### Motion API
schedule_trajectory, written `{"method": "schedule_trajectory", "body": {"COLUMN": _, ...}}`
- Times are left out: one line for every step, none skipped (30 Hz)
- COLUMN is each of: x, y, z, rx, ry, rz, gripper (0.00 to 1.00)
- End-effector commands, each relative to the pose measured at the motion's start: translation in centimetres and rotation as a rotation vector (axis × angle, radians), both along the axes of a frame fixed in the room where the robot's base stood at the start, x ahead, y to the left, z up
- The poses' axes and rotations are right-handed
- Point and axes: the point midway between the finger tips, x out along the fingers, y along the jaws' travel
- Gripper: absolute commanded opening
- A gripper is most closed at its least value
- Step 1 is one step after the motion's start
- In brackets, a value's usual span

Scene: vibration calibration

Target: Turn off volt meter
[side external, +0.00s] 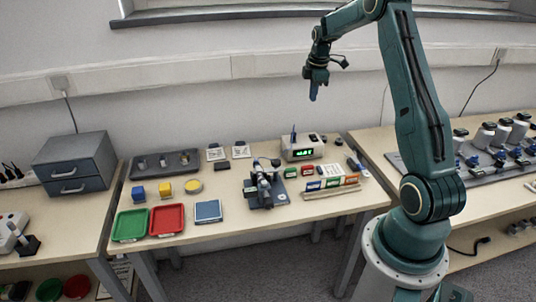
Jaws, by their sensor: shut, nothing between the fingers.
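The volt meter (302,147) is a small whitish box at the back right of the middle table. Its dark front display shows lit green digits, too small to read. A small blue item stands upright at its left end. My gripper (313,97) is shut and empty. It points down, high above the volt meter and apart from it, in front of the wall. I cannot make out the volt meter's switch at this size.
A dark clamp-like device (264,187) stands on the table in front of the volt meter. Small colored blocks (331,183) lie to its right. A green tray (130,225), a red tray (167,220) and a blue pad (208,211) lie at the front left. A grey drawer box (72,165) stands further left.

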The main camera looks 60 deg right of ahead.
Motion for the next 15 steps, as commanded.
{"method": "schedule_trajectory", "body": {"x": -0.3, "y": -0.9, "z": -0.8, "rx": 0.003, "ry": 0.007, "rz": 0.007, "gripper": 0.00}}
{"method": "schedule_trajectory", "body": {"x": -0.4, "y": -1.2, "z": -1.2, "rx": 0.004, "ry": 0.010, "rz": 0.014, "gripper": 0.00}}
{"method": "schedule_trajectory", "body": {"x": -0.5, "y": -1.7, "z": -1.6, "rx": 0.004, "ry": 0.013, "rz": 0.020, "gripper": 0.00}}
{"method": "schedule_trajectory", "body": {"x": -0.6, "y": -2.0, "z": -1.9, "rx": 0.005, "ry": 0.015, "rz": 0.025, "gripper": 0.00}}
{"method": "schedule_trajectory", "body": {"x": -0.7, "y": -2.2, "z": -2.1, "rx": 0.005, "ry": 0.017, "rz": 0.030, "gripper": 0.00}}
{"method": "schedule_trajectory", "body": {"x": -0.8, "y": -2.5, "z": -2.4, "rx": 0.006, "ry": 0.019, "rz": 0.034, "gripper": 0.00}}
{"method": "schedule_trajectory", "body": {"x": -0.8, "y": -2.7, "z": -2.5, "rx": 0.006, "ry": 0.019, "rz": 0.037, "gripper": 0.00}}
{"method": "schedule_trajectory", "body": {"x": -0.8, "y": -2.8, "z": -2.6, "rx": 0.006, "ry": 0.021, "rz": 0.040, "gripper": 0.00}}
{"method": "schedule_trajectory", "body": {"x": -0.9, "y": -3.0, "z": -2.8, "rx": 0.006, "ry": 0.022, "rz": 0.043, "gripper": 0.00}}
{"method": "schedule_trajectory", "body": {"x": -0.9, "y": -3.0, "z": -2.8, "rx": 0.006, "ry": 0.022, "rz": 0.045, "gripper": 0.00}}
{"method": "schedule_trajectory", "body": {"x": -0.9, "y": -3.1, "z": -2.9, "rx": 0.007, "ry": 0.023, "rz": 0.046, "gripper": 0.00}}
{"method": "schedule_trajectory", "body": {"x": -0.9, "y": -3.1, "z": -2.9, "rx": 0.007, "ry": 0.023, "rz": 0.046, "gripper": 0.00}}
{"method": "schedule_trajectory", "body": {"x": -0.9, "y": -3.1, "z": -2.9, "rx": 0.006, "ry": 0.023, "rz": 0.047, "gripper": 0.00}}
{"method": "schedule_trajectory", "body": {"x": -0.9, "y": -3.1, "z": -2.9, "rx": 0.006, "ry": 0.023, "rz": 0.047, "gripper": 0.00}}
{"method": "schedule_trajectory", "body": {"x": -0.9, "y": -3.1, "z": -2.9, "rx": 0.006, "ry": 0.023, "rz": 0.047, "gripper": 0.00}}
